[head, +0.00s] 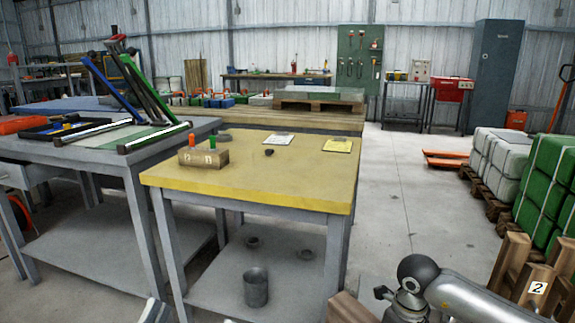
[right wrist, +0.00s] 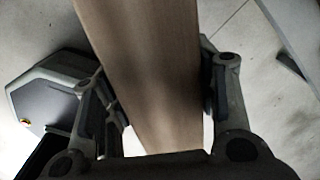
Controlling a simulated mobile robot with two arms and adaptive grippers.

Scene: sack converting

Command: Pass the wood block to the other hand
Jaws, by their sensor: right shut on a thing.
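The wood block (right wrist: 140,65) is a long, smooth brown piece that fills the middle of the right wrist view. My right gripper (right wrist: 160,95) is shut on it, with one finger on each side. In the head view a brown wooden piece (head: 350,308) at the bottom edge, beside my right arm, looks like the same block; most of it is cut off. A small grey part at the bottom edge looks like the tip of my left gripper (head: 156,311); whether it is open or shut does not show.
A yellow-topped table (head: 310,188) stands ahead, bearing a wooden holder (head: 203,158) with coloured pegs and two cards. A grey bench (head: 150,165) adjoins it on the left. Wooden posts (head: 510,258) stand at the lower right, near wrapped stacks (head: 550,165). The floor (head: 405,190) between is clear.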

